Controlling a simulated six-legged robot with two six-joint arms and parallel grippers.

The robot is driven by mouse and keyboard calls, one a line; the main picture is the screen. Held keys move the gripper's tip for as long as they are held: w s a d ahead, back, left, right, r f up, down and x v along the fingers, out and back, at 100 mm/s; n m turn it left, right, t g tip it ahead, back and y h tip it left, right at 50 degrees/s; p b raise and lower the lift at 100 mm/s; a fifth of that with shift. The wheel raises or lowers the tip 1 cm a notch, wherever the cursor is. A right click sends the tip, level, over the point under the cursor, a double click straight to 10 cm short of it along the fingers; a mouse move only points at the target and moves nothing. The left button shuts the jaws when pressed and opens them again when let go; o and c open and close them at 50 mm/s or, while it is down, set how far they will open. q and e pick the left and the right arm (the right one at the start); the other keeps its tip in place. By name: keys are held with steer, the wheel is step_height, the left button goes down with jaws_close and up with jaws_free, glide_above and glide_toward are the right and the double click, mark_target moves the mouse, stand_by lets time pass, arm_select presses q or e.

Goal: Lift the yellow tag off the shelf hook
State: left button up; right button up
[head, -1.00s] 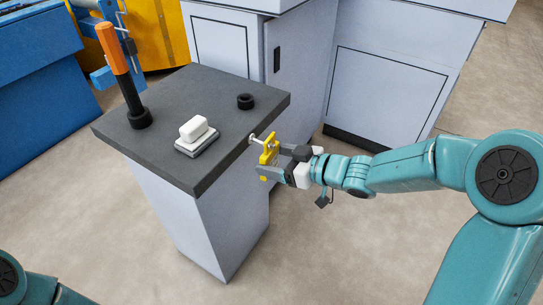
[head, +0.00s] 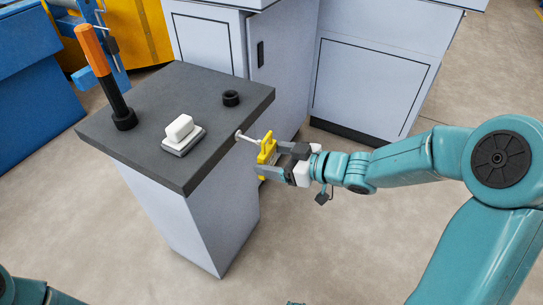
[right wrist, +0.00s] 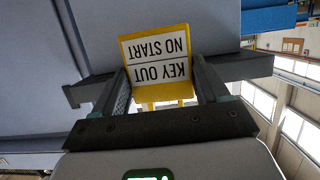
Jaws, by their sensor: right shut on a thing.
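The yellow tag (head: 265,152) is at the outer end of the pale hook (head: 247,138) that sticks out from the edge of the dark shelf top (head: 200,90). Whether the hook still passes through the tag is too small to tell. My right gripper (head: 267,162) is shut on the tag. In the right wrist view the tag (right wrist: 155,55) sits between my two fingers (right wrist: 160,92), its white label reading "KEY OUT NO START" upside down. My left gripper is out of view.
On the shelf top stand an orange-handled black tool (head: 101,75), a white block on a grey base (head: 181,130) and a small black ring (head: 231,98). Grey cabinets (head: 375,80) stand behind. The floor in front is clear.

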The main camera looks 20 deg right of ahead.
steer(key=s+d+p, duration=0.1)
steer(key=s, duration=0.1)
steer(key=s+d, duration=0.2)
steer(key=shift+s+d+p, duration=0.15)
steer(key=shift+p, duration=0.2)
steer(key=shift+s+d, duration=0.1)
stand_by(0.5)
